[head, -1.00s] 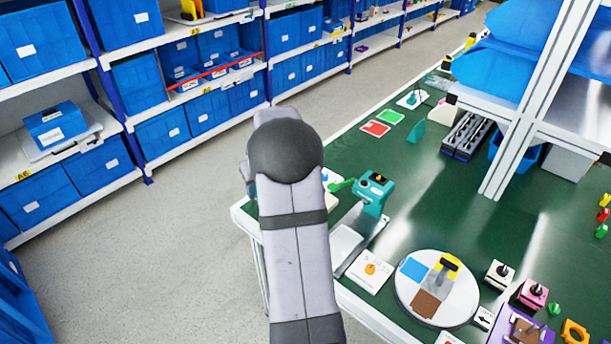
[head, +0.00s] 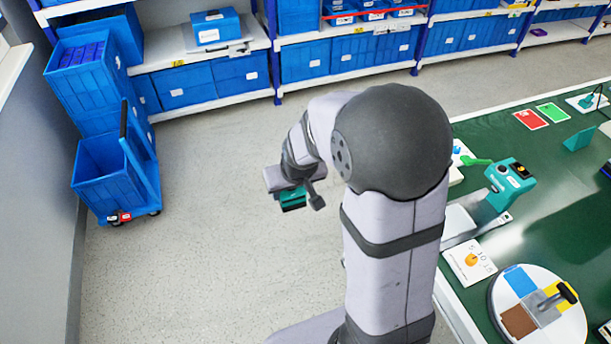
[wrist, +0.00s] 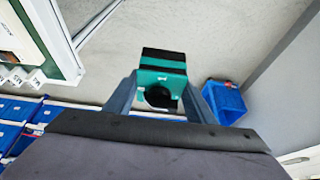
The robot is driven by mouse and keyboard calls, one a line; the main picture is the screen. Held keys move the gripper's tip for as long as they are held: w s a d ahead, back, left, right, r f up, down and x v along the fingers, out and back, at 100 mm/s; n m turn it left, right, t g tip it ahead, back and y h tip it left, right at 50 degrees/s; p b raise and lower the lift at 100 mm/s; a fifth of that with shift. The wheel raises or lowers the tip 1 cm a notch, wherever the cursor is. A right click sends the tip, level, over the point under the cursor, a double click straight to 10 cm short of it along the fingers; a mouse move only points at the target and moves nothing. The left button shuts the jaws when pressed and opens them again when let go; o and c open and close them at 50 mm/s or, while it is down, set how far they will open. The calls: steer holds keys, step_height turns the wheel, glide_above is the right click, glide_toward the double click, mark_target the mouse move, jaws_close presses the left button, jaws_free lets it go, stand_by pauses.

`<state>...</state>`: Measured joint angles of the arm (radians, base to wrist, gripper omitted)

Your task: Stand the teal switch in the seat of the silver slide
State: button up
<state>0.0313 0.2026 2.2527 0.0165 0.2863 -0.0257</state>
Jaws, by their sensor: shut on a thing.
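The teal switch (wrist: 162,76) is between the two fingers of my gripper (wrist: 160,97) in the wrist view. It has a black band at its far end and a dark round part near the fingers. In the head view my gripper (head: 292,190) is out over the bare floor, left of the green table, and the teal switch (head: 293,204) shows partly below it. A grey metal piece with a black handle (head: 552,300) lies on the round white turntable (head: 497,312).
The green-topped table (head: 480,130) is at the right, with a teal device (head: 510,180) and a white card (head: 468,262) near its edge. A blue bin cart (head: 110,180) stands at the left. Shelves of blue boxes line the back. Open floor lies between.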

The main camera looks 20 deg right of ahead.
steer(key=shift+s+a+f, duration=0.2)
steer(key=shift+s+a, duration=0.15)
steer(key=shift+a, duration=0.3)
steer(key=s+d+f+p, duration=0.1)
steer(key=s+d+p, duration=0.15)
steer(key=d, duration=2.35)
steer(key=s+d+p, duration=0.1)
steer(key=s+d, duration=0.6)
steer(key=d, duration=0.2)
steer(key=s+d+f+p, duration=0.1)
steer(key=s+d, duration=0.6)
steer(key=d, duration=0.3)
steer(key=shift+f, duration=0.15)
steer(key=shift+f, duration=0.15)
steer(key=shift+f+b, duration=0.8)
steer(key=shift+f, duration=1.15)
steer(key=shift+f+b, duration=0.75)
steer(key=shift+b, duration=0.25)
